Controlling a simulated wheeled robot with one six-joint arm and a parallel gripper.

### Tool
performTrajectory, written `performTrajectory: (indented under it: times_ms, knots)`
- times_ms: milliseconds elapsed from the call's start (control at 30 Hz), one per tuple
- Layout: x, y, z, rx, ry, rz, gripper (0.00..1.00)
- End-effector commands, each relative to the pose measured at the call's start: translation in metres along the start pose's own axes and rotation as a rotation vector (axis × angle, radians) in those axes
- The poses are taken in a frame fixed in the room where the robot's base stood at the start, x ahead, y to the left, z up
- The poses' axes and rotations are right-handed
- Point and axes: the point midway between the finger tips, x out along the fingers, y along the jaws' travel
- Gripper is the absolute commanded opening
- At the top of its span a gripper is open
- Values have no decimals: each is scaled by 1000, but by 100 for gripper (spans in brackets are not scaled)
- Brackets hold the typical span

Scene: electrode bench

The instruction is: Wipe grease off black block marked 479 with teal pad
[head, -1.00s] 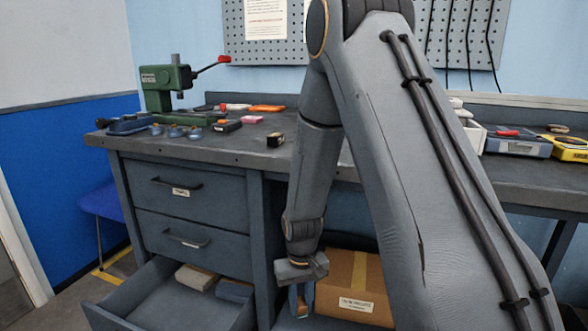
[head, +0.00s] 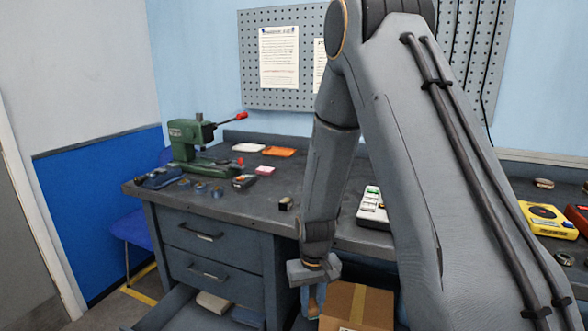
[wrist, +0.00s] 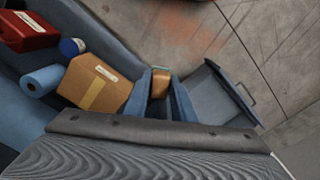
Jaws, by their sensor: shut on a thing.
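My gripper (head: 313,298) hangs low in front of the bench, beside the drawers, with its fingers shut on a small brown thing (wrist: 160,83). The brown thing shows between the two fingers in the wrist view. A small black block (head: 285,203) with a pale face sits near the bench's front edge. Another dark block (head: 244,182) lies further back by the green press. I cannot read a number on either, and grease cannot be made out. In the open bottom drawer lie a tan pad (head: 213,303) and a blue-grey pad (head: 247,316), partly cut off by the frame.
A cardboard box (head: 357,307) stands under the bench beside my gripper; in the wrist view a blue roll (wrist: 42,81) and red can (wrist: 28,32) are near it. The green press (head: 190,140) is at the bench's left end. A yellow meter (head: 547,218) lies at right.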

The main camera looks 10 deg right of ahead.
Motion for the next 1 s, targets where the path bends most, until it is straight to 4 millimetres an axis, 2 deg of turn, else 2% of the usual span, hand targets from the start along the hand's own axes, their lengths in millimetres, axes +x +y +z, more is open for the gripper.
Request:
performTrajectory:
  times_ms: [33, 400, 633, 833, 1000]
  knots:
    - [-20, 0, 5, -1, 0, 0, 5]
    - [-103, 0, 23, -32, 0, 0, 5]
    - [-158, 0, 25, -100, 1, 0, 5]
    - [-211, 0, 13, -247, 3, 0, 5]
    - [-260, 0, -21, -515, 5, 1, 5]
